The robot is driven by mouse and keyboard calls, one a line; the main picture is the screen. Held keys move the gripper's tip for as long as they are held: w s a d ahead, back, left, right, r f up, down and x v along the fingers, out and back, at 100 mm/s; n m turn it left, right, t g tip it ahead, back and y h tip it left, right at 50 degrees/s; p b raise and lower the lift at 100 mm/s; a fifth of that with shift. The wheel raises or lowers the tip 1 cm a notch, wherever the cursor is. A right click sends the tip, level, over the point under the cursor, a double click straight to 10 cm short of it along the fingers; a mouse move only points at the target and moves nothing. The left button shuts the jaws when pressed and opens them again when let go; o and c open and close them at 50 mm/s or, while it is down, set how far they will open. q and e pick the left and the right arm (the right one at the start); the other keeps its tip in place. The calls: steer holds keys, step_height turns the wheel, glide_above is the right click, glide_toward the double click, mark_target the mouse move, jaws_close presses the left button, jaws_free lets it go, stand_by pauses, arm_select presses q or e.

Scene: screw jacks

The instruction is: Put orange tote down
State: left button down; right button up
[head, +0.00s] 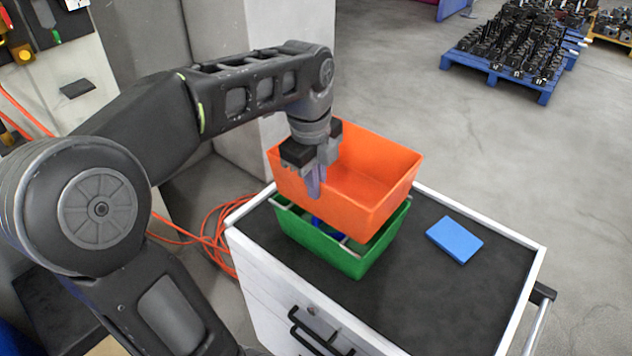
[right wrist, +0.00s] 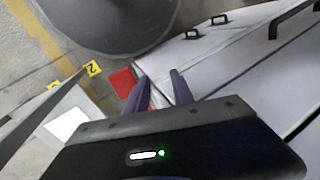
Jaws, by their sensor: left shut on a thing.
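The orange tote (head: 390,200) is upright and looks empty. My left gripper (head: 315,185) is shut on its near-left wall, with one finger showing outside. The orange tote is over a green tote (head: 335,255) that stands on the cart's dark top. A gap shows between the two, with something blue (head: 325,228) inside the green tote; I cannot tell whether they touch anywhere. My right gripper (right wrist: 160,88) shows in the right wrist view, its fingers apart with nothing between them, near the white cart's side.
The white cart (head: 265,270) has a black mat top with a blue block (head: 455,239) on the right, and free mat around it. An orange cable (head: 212,235) lies on the floor at the left. A blue pallet with dark parts (head: 500,82) stands at the back right.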

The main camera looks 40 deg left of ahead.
arm_select(q)
steer(key=shift+f, duration=0.3)
steer(key=c, duration=1.5)
jaws_free()
steer(key=shift+f, duration=0.1)
steer(key=shift+r+b, duration=0.3)
steer(key=shift+r, duration=0.25)
steer(key=r, duration=0.2)
steer(key=r+p, duration=0.1)
steer(key=r, duration=0.1)
steer(key=s+r+p, duration=0.1)
steer(key=r, duration=0.1)
steer(key=shift+r, duration=0.4)
steer(key=shift+w, duration=0.1)
